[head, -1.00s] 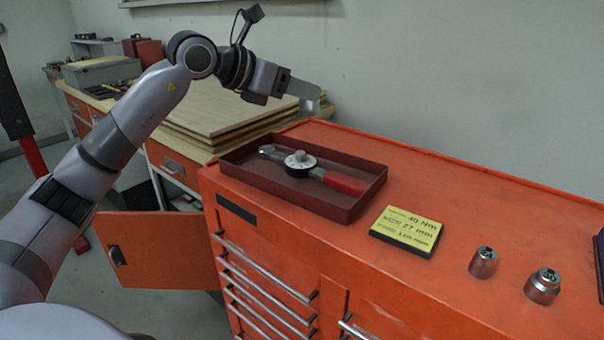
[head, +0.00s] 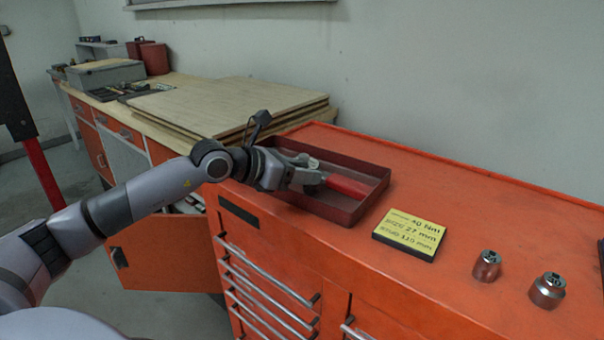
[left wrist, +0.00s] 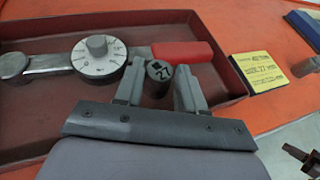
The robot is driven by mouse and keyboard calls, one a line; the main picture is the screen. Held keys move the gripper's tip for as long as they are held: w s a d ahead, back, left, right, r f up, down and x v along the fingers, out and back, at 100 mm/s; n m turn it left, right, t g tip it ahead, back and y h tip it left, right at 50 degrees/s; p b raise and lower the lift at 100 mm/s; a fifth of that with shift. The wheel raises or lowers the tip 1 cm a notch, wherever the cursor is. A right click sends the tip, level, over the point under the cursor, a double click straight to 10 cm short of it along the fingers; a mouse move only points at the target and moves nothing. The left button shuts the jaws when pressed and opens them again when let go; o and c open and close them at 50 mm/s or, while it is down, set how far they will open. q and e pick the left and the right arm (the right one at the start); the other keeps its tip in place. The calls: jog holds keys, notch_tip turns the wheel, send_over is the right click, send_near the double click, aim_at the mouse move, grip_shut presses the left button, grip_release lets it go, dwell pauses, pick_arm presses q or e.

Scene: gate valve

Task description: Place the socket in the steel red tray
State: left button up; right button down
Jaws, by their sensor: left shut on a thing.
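The dark red steel tray (head: 352,210) sits on the orange cabinet top. A torque wrench with a red handle (head: 347,186) lies in it, and its round dial (left wrist: 98,54) shows in the left wrist view. My left gripper (head: 312,180) is low over the tray beside the wrench. In the left wrist view my left gripper (left wrist: 160,88) is shut on a dark socket (left wrist: 158,72) marked 27, close to the wrench's handle. Whether the socket touches the tray floor I cannot tell. My right gripper is not in view.
A yellow note block (head: 409,233) lies right of the tray. Two more sockets stand further right, a narrow one (head: 487,266) and a wider one (head: 547,290). Wooden boards (head: 235,105) lie behind on a bench. The cabinet top behind the note is clear.

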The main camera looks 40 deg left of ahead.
pick_arm(q)
jog(key=shift+f, duration=0.35)
jog(key=shift+f, duration=0.15)
jog(key=o, duration=1.2)
jog(key=shift+c, duration=0.2)
